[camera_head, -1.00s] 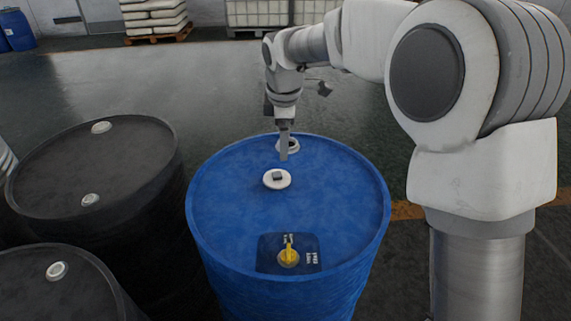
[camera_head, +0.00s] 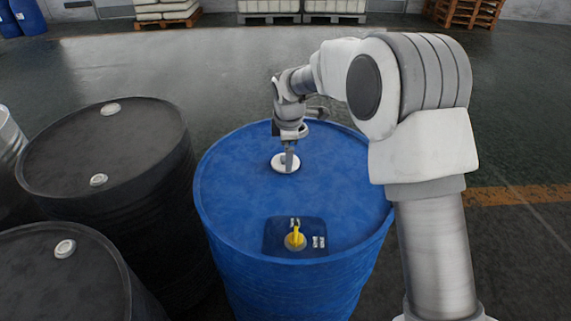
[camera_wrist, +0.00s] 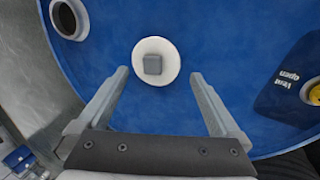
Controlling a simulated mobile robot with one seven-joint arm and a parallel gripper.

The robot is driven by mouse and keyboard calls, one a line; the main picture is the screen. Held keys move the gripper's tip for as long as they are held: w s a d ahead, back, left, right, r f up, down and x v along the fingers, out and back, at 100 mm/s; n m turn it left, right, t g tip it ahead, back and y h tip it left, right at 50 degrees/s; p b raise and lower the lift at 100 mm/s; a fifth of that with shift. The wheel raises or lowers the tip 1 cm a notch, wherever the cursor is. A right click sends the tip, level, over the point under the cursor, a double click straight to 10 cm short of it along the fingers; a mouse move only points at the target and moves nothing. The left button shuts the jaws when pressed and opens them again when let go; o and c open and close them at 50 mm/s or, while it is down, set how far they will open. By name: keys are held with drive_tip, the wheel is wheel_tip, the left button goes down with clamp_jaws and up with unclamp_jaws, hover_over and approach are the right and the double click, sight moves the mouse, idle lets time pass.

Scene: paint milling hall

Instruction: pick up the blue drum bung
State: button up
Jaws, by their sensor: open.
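The drum bung is a white disc (camera_head: 277,164) with a grey square knob, on the top of the blue drum (camera_head: 235,203). In the wrist view the bung (camera_wrist: 145,47) lies just ahead of and between the fingertips. My gripper (camera_head: 289,165) points down at the bung in the head view and hides its knob. In the wrist view my gripper (camera_wrist: 160,74) is open and empty, one finger to each side of the bung. The height of the fingertips above the drum top is hard to tell.
A yellow valve handle (camera_head: 296,238) stands up from a dark label near the drum's front. An open white-rimmed hole (camera_wrist: 68,19) is near the drum's edge. Black drums (camera_head: 105,150) stand close on the left. Wet floor lies behind.

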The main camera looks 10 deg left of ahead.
sight(278, 162)
drive_tip(key=x, duration=0.4)
drive_tip(key=shift+a+f, duration=0.2)
drive_tip(key=shift+f, duration=0.2)
drive_tip(key=c, duration=1.3)
